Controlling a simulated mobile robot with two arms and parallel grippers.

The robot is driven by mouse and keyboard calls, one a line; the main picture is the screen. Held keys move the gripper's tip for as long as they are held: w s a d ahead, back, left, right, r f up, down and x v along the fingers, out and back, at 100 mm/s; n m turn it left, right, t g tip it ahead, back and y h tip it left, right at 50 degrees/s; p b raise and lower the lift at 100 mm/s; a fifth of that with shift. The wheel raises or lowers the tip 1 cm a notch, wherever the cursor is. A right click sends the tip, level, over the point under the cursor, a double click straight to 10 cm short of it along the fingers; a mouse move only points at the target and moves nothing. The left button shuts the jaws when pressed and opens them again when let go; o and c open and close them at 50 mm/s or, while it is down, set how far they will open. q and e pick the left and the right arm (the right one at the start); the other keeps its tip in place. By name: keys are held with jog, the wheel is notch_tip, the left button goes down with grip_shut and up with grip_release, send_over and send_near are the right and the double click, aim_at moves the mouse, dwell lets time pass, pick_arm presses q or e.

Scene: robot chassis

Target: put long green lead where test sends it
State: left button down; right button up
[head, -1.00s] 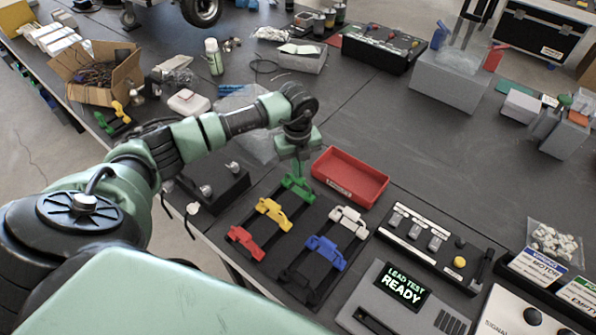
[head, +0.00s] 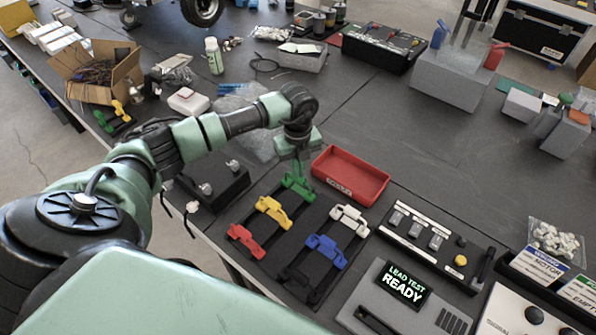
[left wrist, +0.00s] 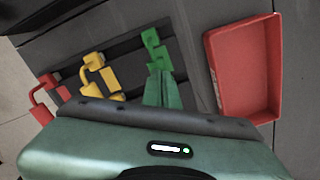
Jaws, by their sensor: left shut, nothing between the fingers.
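The green lead (head: 297,184) lies at the far end of the left black rack, beyond the yellow lead (head: 273,211) and the red lead (head: 246,241). My left gripper (head: 297,165) points down right over the green lead, its jaws shut and empty. In the left wrist view the shut green fingers (left wrist: 162,88) end close to the green lead (left wrist: 154,48); I cannot tell whether they touch it. The grey tester (head: 385,318) has a screen (head: 404,286) reading "LEAD TEST READY". My right gripper is out of view.
An empty red tray (head: 350,175) stands just right of the green lead. White (head: 349,220) and blue (head: 326,250) leads lie on the neighbouring rack. A black switch panel (head: 436,243) and a card labelled "MOTOR" (head: 540,266) are at the right.

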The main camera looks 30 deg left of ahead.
pick_arm(q)
jog(key=shift+r+p, duration=0.9)
jog(key=shift+r, duration=0.05)
jog(key=shift+r+p, duration=1.7)
jog(key=shift+r, duration=0.75)
jog(key=shift+f, duration=0.1)
